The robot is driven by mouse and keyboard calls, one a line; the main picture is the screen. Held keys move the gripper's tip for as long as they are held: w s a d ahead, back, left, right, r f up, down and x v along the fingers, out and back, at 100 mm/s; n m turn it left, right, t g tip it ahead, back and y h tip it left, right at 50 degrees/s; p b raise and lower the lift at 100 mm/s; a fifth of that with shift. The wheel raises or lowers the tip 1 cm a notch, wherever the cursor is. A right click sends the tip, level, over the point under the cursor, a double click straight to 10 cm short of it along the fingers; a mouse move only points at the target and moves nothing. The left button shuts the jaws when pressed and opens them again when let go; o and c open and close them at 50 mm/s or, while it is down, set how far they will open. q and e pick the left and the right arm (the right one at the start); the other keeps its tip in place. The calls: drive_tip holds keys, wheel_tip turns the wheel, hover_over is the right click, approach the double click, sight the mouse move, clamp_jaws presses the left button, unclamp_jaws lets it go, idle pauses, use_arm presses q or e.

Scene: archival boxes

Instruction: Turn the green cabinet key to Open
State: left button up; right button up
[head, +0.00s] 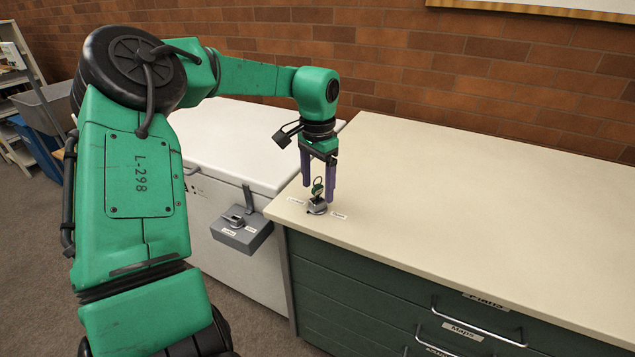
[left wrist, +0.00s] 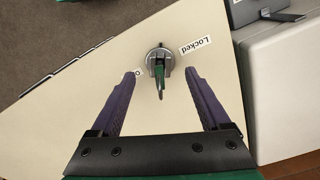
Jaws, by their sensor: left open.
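The green key (head: 317,186) stands upright in a round grey lock (head: 317,207) on the cream top of the green cabinet (head: 450,190). A small label lies on each side of the lock. In the left wrist view the key (left wrist: 160,80) is seen from above, and the label on the right reads "Locked" (left wrist: 195,45). The other label is partly hidden behind a finger; only an "O" shows. My left gripper (head: 318,190) is open above the lock, with one purple finger on each side of the key. I see no clear contact. My right gripper is not in view.
A white chest (head: 240,140) stands left of the cabinet, with a grey lock box (head: 242,230) on its front. Labelled drawers with handles (head: 478,322) are in the cabinet front. A brick wall (head: 450,60) runs behind. The cabinet top to the right is clear.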

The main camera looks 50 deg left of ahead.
use_arm(q)
drive_tip(key=shift+r, duration=0.1)
drive_tip(key=shift+r+p, duration=3.1)
drive_tip(key=shift+r, duration=1.4)
drive_tip(key=shift+f, duration=0.1)
